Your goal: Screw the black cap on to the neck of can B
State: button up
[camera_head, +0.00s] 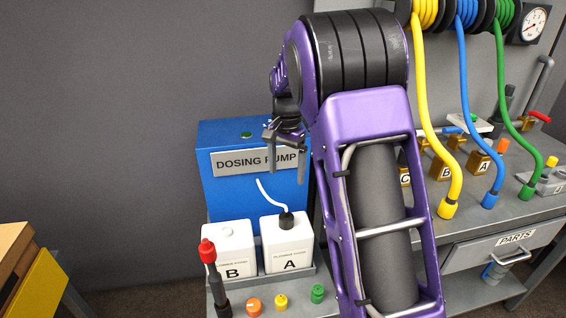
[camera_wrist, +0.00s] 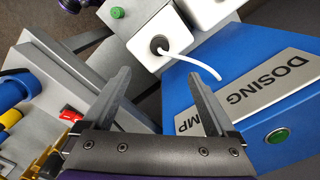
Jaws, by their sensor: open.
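Can B (camera_head: 232,252) is a white can at the left of the tray, with a bare white neck (camera_head: 227,231) on top. Can A (camera_head: 287,247) stands to its right. The black cap (camera_head: 286,220) sits on can A, with a white tube running into it from the dosing pump. In the wrist view the black cap (camera_wrist: 158,44) shows on can A (camera_wrist: 140,52), ahead of my fingertips; part of can B (camera_wrist: 210,12) is at the top edge. My gripper (camera_head: 287,172) is open and empty, above can A and in front of the pump, apart from the cap.
The blue dosing pump (camera_head: 225,183) stands close behind the cans. A red-topped dark tool (camera_head: 208,252) stands front left of can B. Orange (camera_head: 254,305), yellow (camera_head: 281,302) and green (camera_head: 317,293) caps lie in front. A workbench with hoses (camera_head: 450,185) is to the right.

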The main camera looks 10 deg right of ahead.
aim_at(286, 216)
notch_tip(286, 216, down, 17)
jog(key=shift+f+b, duration=0.1)
jog(key=shift+b, duration=1.15)
jog(key=c, duration=1.4)
jog(key=n, duration=0.5)
jog(key=shift+c, duration=0.2)
jog(key=n, duration=0.5)
jog(key=shift+r, duration=0.2)
